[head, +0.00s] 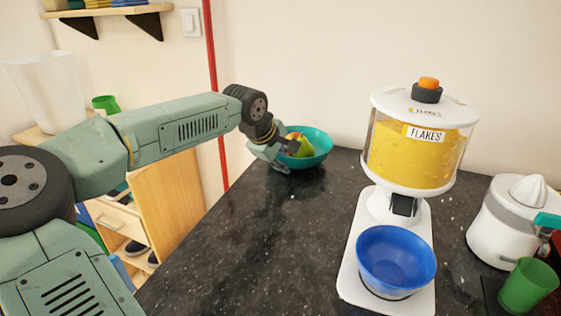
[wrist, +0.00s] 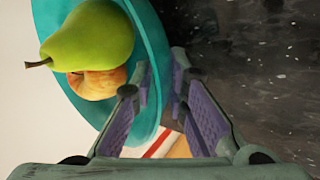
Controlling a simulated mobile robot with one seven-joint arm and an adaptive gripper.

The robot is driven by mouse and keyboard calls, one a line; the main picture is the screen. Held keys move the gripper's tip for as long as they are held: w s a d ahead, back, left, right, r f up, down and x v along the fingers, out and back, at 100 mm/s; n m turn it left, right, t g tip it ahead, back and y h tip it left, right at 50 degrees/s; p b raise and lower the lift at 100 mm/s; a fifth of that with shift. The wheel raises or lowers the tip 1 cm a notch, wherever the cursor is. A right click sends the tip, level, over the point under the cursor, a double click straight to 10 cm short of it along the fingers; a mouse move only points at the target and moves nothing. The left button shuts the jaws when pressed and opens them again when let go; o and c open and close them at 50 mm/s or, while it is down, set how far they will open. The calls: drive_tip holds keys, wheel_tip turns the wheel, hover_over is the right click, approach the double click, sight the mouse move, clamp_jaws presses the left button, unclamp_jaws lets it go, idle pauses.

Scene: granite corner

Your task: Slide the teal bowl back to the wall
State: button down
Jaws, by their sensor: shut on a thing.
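The teal bowl (head: 319,148) sits at the far left corner of the dark granite counter, close to the wall; I cannot tell whether it touches the wall. It holds a green pear (wrist: 92,38) and a reddish-yellow apple (wrist: 98,83). My gripper (head: 272,155) is at the bowl's near left side. In the wrist view my gripper (wrist: 166,80) has its two fingers on either side of the bowl's rim (wrist: 153,40), shut on it. The bowl's left edge is partly hidden behind my gripper in the head view.
A white flakes dispenser (head: 384,206) with a blue bowl (head: 396,257) stands right of centre. A white juicer (head: 505,236) and a green cup (head: 528,286) are at the right. A red pipe (head: 212,75) runs down the wall. The counter (head: 262,245) in front is clear.

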drive_tip(key=c, duration=1.5)
unclamp_jaws()
drive_tip(key=shift+f, duration=0.1)
drive_tip(key=v, duration=1.2)
